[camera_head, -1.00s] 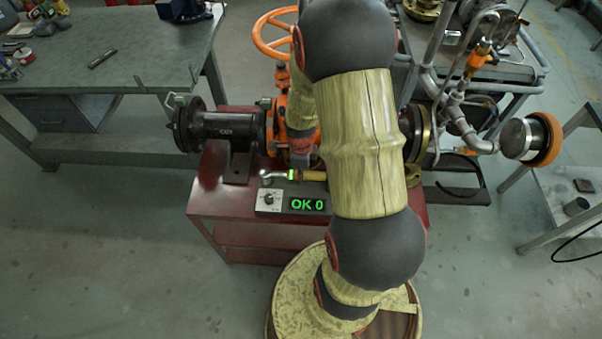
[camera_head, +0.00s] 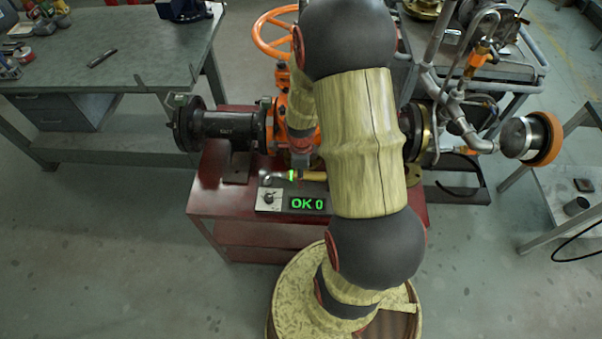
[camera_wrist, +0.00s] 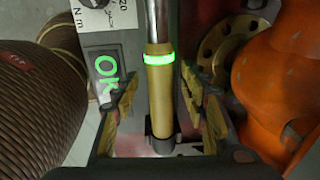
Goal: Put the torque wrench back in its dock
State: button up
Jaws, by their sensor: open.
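The torque wrench (camera_head: 310,176) lies across the red cart's top, below the orange valve. It has a yellow handle, a bright green ring and a metal shaft. In the wrist view its handle (camera_wrist: 160,92) runs lengthwise between the fingers of my gripper (camera_wrist: 158,100), which is open, with gaps on both sides. A dark round piece meets the handle's lower end; I cannot tell whether it belongs to the wrench or a dock. No dock is clearly identifiable. In the head view my arm hides part of the handle and cart.
A control box with a green "OK 0" display (camera_head: 307,204) sits close in front of the wrench. The orange valve (camera_wrist: 280,85) stands close to the right finger in the wrist view. A grey workbench (camera_head: 120,50) is at left and a pipe assembly (camera_head: 465,120) at right.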

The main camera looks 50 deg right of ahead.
notch_tip(320, 180, up, 12)
jog(key=shift+s+a, duration=0.15)
jog(key=shift+a, duration=0.1)
dwell(0.4)
jog(key=s+a+r+n+t, duration=0.2)
jog(key=s+a+r+n, duration=0.1)
jog(key=a+r+n, duration=0.8)
jog(key=s+a+r+n+t, duration=0.3)
jog(key=a+r+n, duration=0.8)
jog(key=n, duration=0.6)
jog(key=shift+s+r, duration=0.15)
jog(key=shift+s, duration=0.4)
